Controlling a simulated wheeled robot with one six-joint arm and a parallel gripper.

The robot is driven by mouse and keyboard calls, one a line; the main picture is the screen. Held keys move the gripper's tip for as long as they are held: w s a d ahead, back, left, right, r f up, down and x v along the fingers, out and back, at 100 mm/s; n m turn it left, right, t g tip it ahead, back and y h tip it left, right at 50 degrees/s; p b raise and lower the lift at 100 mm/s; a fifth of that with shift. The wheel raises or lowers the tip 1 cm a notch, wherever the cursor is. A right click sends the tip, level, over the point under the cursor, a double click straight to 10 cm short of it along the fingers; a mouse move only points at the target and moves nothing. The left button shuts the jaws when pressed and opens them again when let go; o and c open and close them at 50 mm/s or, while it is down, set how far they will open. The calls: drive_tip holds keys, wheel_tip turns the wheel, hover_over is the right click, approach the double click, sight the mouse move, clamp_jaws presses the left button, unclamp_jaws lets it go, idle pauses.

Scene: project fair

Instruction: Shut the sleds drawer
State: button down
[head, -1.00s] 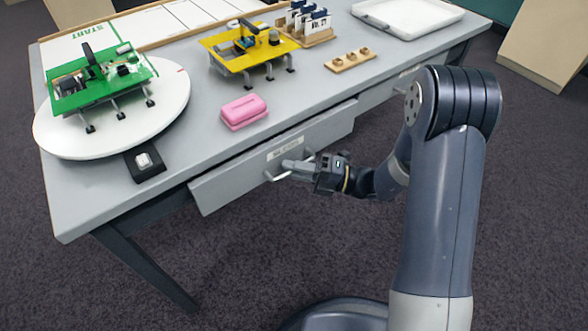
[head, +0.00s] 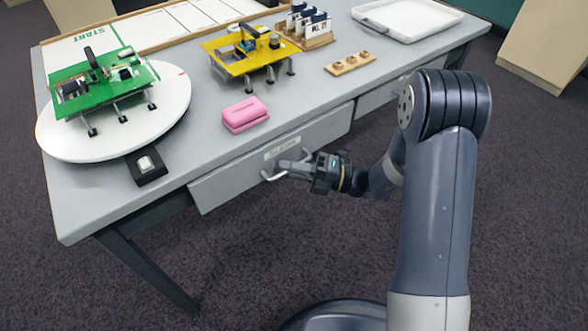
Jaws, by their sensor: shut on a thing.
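The drawer (head: 228,180) is a grey front under the table's near edge, with a white label (head: 282,147) too small to read for certain. It looks nearly flush with the table edge. Its bar handle (head: 270,177) is at the middle of the front. My gripper (head: 283,171) is at the handle and shut on it, reaching in from the right. The drawer's inside is hidden from this view.
On the grey table (head: 190,155) are a green sled model on a white round turntable (head: 60,143), a yellow sled model (head: 240,60), a pink block (head: 245,114), a black switch box (head: 147,166) and a white tray (head: 405,18). A second drawer (head: 372,101) is at right.

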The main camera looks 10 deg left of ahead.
drive_tip(key=shift+w+a+p, duration=0.45)
drive_tip(key=shift+w+a, duration=0.5)
drive_tip(key=shift+a, duration=0.1)
drive_tip(key=c, duration=1.8)
unclamp_jaws()
drive_tip(key=shift+o, duration=0.2)
drive_tip(key=w+d+f+p, duration=0.1)
drive_tip(key=d+p, duration=0.1)
drive_tip(key=d, duration=0.8)
drive_tip(key=shift+d+f, duration=0.2)
drive_tip(key=shift+d, duration=0.15)
